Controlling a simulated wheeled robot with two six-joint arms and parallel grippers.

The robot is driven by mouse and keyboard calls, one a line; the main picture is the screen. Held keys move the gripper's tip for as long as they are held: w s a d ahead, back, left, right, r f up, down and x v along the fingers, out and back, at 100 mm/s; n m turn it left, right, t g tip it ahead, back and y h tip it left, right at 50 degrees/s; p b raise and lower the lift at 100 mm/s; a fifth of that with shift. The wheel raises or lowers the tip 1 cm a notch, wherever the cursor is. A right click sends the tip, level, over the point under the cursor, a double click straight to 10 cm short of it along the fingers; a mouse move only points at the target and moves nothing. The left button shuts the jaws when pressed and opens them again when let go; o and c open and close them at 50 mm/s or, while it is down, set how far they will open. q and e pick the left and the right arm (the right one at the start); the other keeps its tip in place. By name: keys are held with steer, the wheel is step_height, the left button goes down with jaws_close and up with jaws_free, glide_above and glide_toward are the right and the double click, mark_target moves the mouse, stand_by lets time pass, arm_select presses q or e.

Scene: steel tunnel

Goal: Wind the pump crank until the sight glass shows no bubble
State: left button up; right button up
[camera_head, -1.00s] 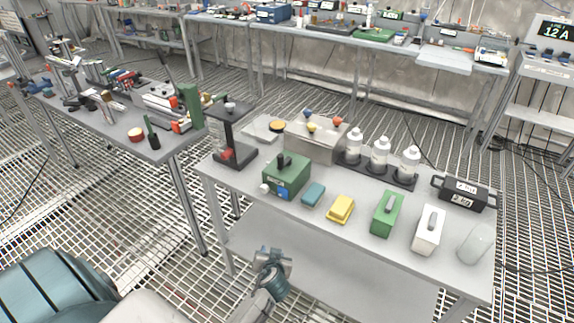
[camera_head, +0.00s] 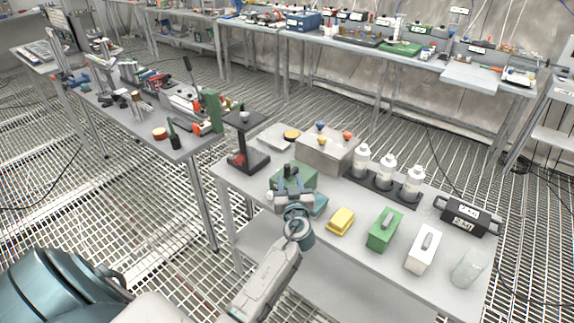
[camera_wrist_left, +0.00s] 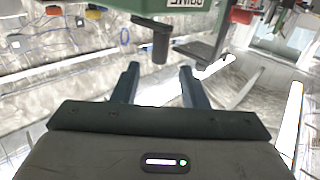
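The green pump box (camera_head: 309,179) stands near the left end of the front bench, partly hidden behind my left gripper (camera_head: 291,173). In the left wrist view, the pump's green face (camera_wrist_left: 215,14) is at the top edge, with upside-down white lettering. A dark crank arm with a cylindrical grip (camera_wrist_left: 159,48) hangs from it. My left gripper (camera_wrist_left: 161,72) is open; the grip appears beyond and between its two fingers, apparently not held. A small white round part (camera_head: 270,195) shows beside the gripper. I cannot make out the sight glass or any bubble. My right gripper is not in view.
White bottles (camera_head: 386,172) stand behind.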

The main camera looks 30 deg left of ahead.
mark_target(288, 169)
arm_select(q)
steer(key=p+x, duration=0.2)
steer(key=x, duration=0.4)
steer(key=shift+w, duration=0.15)
steer(key=shift+w+a, duration=0.2)
steer(key=shift+a, duration=0.1)
jaws_close()
